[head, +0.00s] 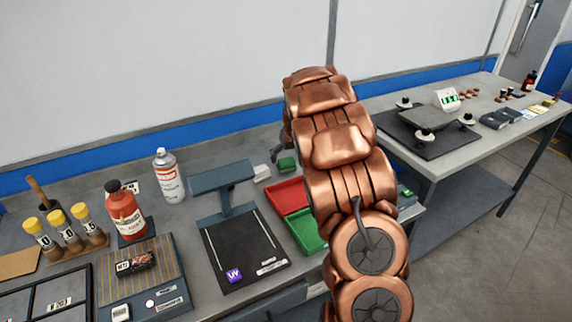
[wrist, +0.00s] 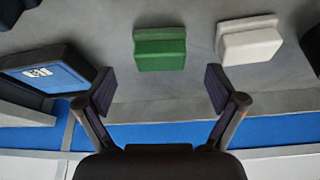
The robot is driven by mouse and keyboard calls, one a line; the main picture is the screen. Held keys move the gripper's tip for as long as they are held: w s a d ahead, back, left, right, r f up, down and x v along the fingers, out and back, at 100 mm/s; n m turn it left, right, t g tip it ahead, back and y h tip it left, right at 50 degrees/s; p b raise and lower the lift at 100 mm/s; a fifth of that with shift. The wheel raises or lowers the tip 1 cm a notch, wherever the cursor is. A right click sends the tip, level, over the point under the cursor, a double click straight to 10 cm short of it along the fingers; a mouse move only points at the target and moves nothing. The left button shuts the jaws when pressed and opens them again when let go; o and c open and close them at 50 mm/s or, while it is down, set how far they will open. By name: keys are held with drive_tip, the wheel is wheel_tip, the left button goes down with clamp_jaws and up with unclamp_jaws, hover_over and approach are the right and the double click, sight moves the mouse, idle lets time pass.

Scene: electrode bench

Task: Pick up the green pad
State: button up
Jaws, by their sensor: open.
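The green pad (wrist: 160,50) lies on the grey bench and shows near the top middle of the wrist view. In the head view it is a small green block (head: 287,164) just left of my copper arm, with a dark part of my gripper beside it. My gripper (wrist: 159,88) is open, its two dark fingers spread apart. Nothing is between the fingers. In the wrist view the green pad appears beyond the fingertips, between their lines and apart from both.
A white block (wrist: 248,40) sits right of the green pad in the wrist view. A dark box with a blue face (wrist: 50,75) is at the left. In the head view, a red tray (head: 287,194) and a green tray (head: 306,232) lie in front of the pad.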

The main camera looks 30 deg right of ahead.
sight(286, 160)
drive_tip(key=shift+p+x, duration=0.5)
drive_tip(key=shift+x, duration=1.55)
drive_tip(key=shift+w+r, duration=0.1)
drive_tip(key=c, duration=1.2)
drive_tip(key=shift+c, duration=0.2)
drive_tip(key=shift+r+b, duration=0.55)
drive_tip(key=shift+r, duration=1.1)
drive_tip(key=shift+a+r, duration=0.1)
drive_tip(key=shift+r, duration=0.05)
drive_tip(key=s+a+b, duration=0.1)
drive_tip(key=s+a, duration=0.2)
drive_tip(key=s, duration=0.1)
drive_tip(key=s+a+r+b, duration=0.1)
drive_tip(key=s+a, duration=0.1)
drive_tip(key=s, duration=0.3)
drive_tip(key=s+a+b, duration=0.1)
drive_tip(key=s+a, duration=0.2)
drive_tip(key=s, duration=0.1)
drive_tip(key=shift+s+a+r, duration=0.2)
drive_tip(key=shift+a, duration=0.1)
